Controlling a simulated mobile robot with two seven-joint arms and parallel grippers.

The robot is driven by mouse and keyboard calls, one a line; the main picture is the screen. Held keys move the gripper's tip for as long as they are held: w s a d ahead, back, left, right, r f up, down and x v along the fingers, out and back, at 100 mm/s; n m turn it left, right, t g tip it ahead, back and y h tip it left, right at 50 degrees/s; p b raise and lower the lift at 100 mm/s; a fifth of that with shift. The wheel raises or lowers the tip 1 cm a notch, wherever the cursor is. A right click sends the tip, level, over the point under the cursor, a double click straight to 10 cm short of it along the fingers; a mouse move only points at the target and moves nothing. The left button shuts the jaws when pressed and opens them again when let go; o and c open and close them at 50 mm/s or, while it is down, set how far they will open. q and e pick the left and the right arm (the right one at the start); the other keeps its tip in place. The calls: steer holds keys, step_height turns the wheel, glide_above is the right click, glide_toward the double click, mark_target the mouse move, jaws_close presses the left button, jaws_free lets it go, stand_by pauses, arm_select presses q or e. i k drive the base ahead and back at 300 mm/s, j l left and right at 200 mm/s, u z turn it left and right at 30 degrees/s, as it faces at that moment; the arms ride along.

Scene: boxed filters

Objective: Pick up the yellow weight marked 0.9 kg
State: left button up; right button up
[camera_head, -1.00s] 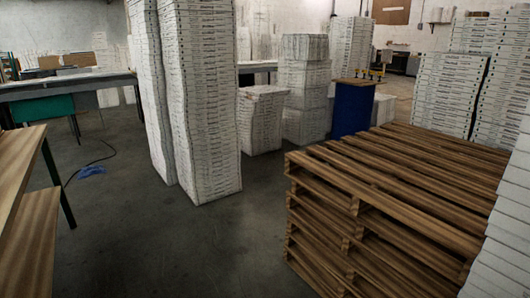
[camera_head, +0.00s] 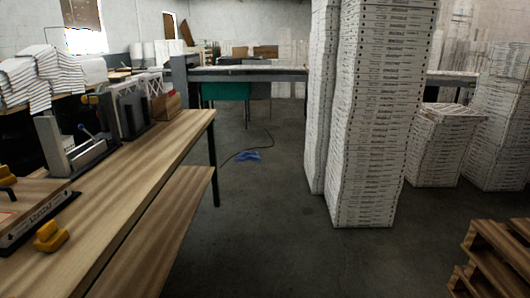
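A small yellow object (camera_head: 50,237) sits on the wooden workbench at the lower left; it may be a weight, but no marking is readable. Another yellow piece (camera_head: 7,176) shows at the left edge, further back and partly cut off by the frame. I cannot tell which, if either, is marked 0.9 kg. Neither of my grippers is in view.
The wooden workbench (camera_head: 150,160) fills the left side and carries grey metal fixtures (camera_head: 75,155). Tall box stacks (camera_head: 375,110) stand right of centre. Wooden pallets (camera_head: 495,255) are at lower right. Open floor (camera_head: 265,225) lies between, with a blue item (camera_head: 246,156) and cable.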

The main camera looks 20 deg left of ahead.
mark_target(51, 237)
steer(key=i+j+u, duration=0.1)
steer(key=i+u, duration=0.2)
steer(key=i, duration=0.45)
steer(key=i+l+u, duration=0.1)
steer(key=i+u, duration=0.2)
steer(key=i, duration=0.45)
steer(key=i+j+z, duration=0.1)
steer(key=i, duration=0.5)
steer(key=i+j+z, duration=0.1)
steer(key=i, duration=0.5)
steer(key=j+z, duration=0.1)
steer(key=z, duration=6.95)
